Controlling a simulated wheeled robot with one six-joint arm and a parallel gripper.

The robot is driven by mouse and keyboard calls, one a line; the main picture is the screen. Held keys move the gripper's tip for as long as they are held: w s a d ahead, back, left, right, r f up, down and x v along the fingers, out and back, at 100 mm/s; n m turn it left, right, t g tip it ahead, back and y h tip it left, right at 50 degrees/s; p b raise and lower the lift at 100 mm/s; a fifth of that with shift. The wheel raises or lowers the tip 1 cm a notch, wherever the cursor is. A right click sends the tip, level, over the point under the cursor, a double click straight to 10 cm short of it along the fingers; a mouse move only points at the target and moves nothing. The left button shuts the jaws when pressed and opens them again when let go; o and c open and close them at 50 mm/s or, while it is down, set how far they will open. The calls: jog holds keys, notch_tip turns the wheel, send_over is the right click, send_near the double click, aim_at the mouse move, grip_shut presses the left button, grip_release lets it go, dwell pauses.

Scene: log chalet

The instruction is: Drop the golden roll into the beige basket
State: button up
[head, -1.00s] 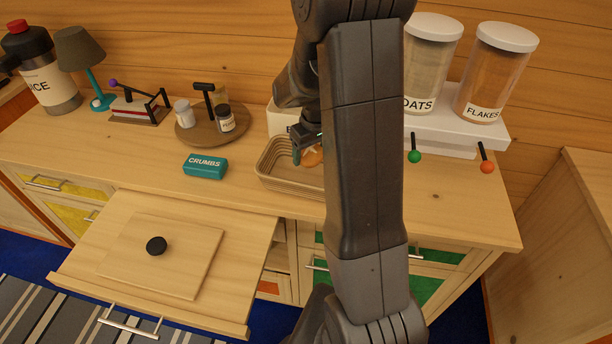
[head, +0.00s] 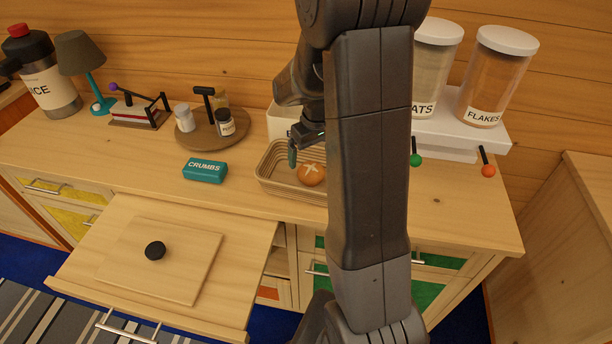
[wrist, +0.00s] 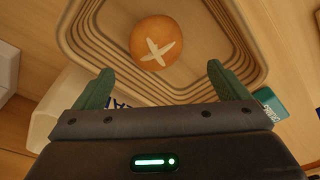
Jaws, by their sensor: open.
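The golden roll (head: 312,174) is round and orange-brown with a pale cross on top. It lies inside the beige basket (head: 271,185), on its floor; the wrist view also shows the roll (wrist: 157,41) within the basket's ribbed walls (wrist: 84,45). My gripper (head: 303,155) is above the basket, with its green fingers apart and nothing between them. In the wrist view my gripper (wrist: 165,85) is open and clear of the roll. My arm hides the right part of the basket in the head view.
A teal CRUMBS box (head: 205,170) stands left of the basket. A white container (head: 282,122) is behind it. A round wooden tray (head: 212,133) holds small jars. OATS and FLAKES dispensers (head: 489,78) stand at right. An open drawer with a lid (head: 165,260) juts out in front.

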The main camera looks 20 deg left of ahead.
notch_tip(320, 180, up, 12)
jog(key=s+d, duration=0.1)
jog(key=shift+d+f+b, duration=0.2)
jog(key=shift+d+b, duration=0.05)
jog(key=shift+b, duration=0.1)
jog(key=shift+f, duration=0.1)
jog(key=f, duration=0.4)
jog(key=a+f+p, duration=0.1)
jog(key=f, duration=0.4)
jog(key=w+f, duration=0.1)
jog(key=f, duration=0.3)
jog(key=shift+a+f, duration=0.3)
jog(key=shift+a, duration=0.05)
notch_tip(320, 180, up, 3)
jog(key=shift+p, duration=1.05)
jog(key=shift+r+p, duration=0.35)
jog(key=shift+r, duration=0.3)
jog(key=shift+f, duration=0.1)
